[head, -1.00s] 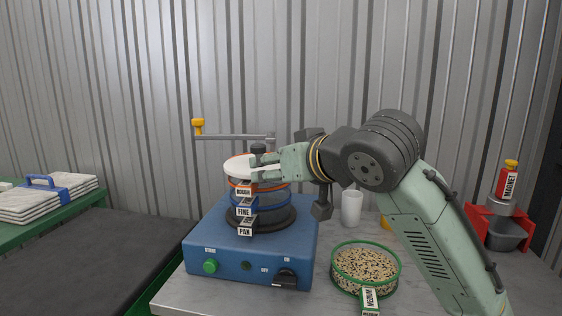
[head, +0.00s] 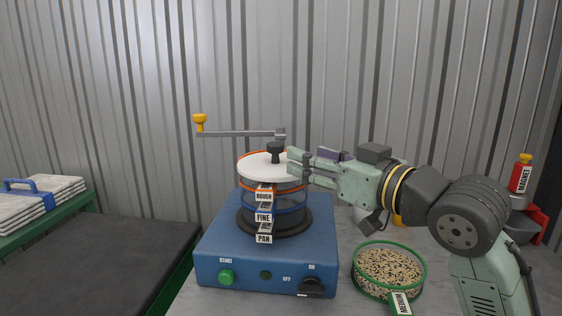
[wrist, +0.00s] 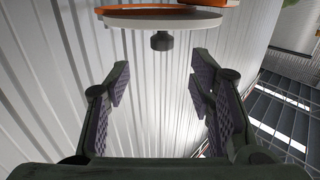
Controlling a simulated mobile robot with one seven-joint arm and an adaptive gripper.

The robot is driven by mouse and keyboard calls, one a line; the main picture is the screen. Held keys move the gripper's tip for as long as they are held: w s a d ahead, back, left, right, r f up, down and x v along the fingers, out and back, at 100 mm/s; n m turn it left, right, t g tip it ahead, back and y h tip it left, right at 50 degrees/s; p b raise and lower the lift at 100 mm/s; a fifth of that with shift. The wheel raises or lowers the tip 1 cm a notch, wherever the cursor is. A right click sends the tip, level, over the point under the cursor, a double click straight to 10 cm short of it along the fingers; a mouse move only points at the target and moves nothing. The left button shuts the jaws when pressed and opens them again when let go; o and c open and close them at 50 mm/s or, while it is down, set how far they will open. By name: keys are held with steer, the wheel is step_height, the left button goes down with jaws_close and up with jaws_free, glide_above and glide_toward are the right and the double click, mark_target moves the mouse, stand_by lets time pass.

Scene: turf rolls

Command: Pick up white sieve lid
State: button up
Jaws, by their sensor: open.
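The white sieve lid (head: 255,167) lies flat on top of the sieve stack (head: 262,202), with its dark knob (head: 275,151) upright. My gripper (head: 298,163) is open and empty, pointing left, its fingertips close to the right of the lid and knob. In the wrist view the white lid (wrist: 130,21) and knob (wrist: 162,41) appear upside down at the top, beyond the spread fingers (wrist: 157,84). Nothing lies between the fingers. Whether a fingertip touches the lid's edge is unclear.
The stack stands on a blue shaker base (head: 230,252). A clamp arm (head: 240,133) with a yellow knob extends left above the lid. A green-rimmed sieve of grain (head: 388,270) stands at right. A red magnet device (head: 521,174) stands far right.

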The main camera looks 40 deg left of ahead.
mark_target(280, 145)
steer(key=p+x, duration=0.1)
steer(key=x, duration=0.4)
steer(key=shift+a, duration=0.1)
steer(key=p+x, duration=0.2)
steer(key=x, duration=0.2)
steer(key=shift+a+r, duration=0.15)
steer(key=shift+a, duration=0.05)
steer(key=shift+w+a, duration=0.1)
steer(key=shift+a, duration=0.4)
steer(key=shift+c, duration=0.4)
jaws_close()
